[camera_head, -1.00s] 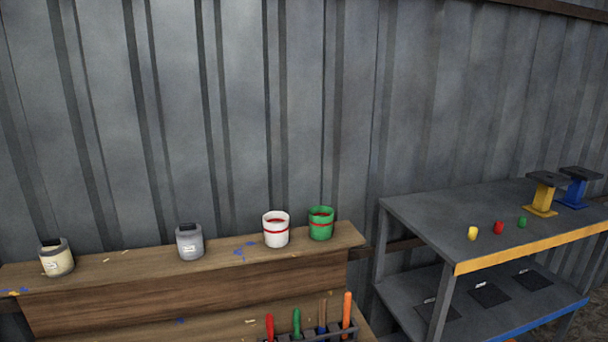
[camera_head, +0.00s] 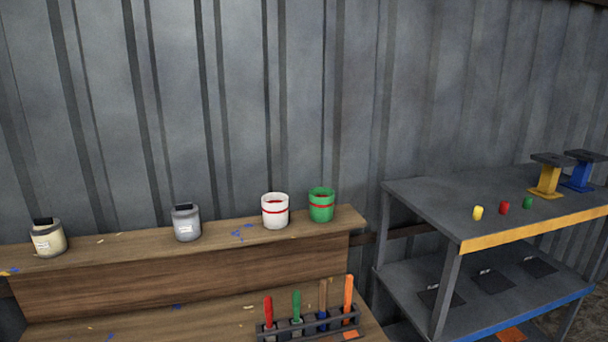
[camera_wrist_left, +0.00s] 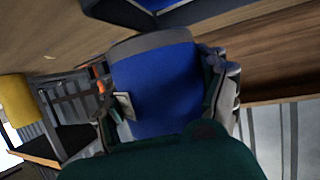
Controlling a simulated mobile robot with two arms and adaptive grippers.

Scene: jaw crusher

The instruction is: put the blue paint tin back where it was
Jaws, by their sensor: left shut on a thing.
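The blue paint tin (camera_wrist_left: 158,78) fills the middle of the left wrist view, with a grey rim at its upper end. My left gripper (camera_wrist_left: 168,92) is shut on it, one finger on each side. A dark green shape in the foreground covers the tin's lower end. Neither gripper nor the blue tin shows in the head view. There, blue paint spots (camera_head: 241,234) mark the wooden shelf (camera_head: 110,246) between a grey tin (camera_head: 186,223) and a white pot (camera_head: 275,211). My right gripper is not in view.
The shelf also holds a cream tin (camera_head: 48,239) at left and a green pot (camera_head: 321,205) at right. A brush rack (camera_head: 310,327) stands on the lower bench. A metal table (camera_head: 420,205) is at right. A blue-and-dark object (camera_wrist_left: 150,10) is beyond the held tin.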

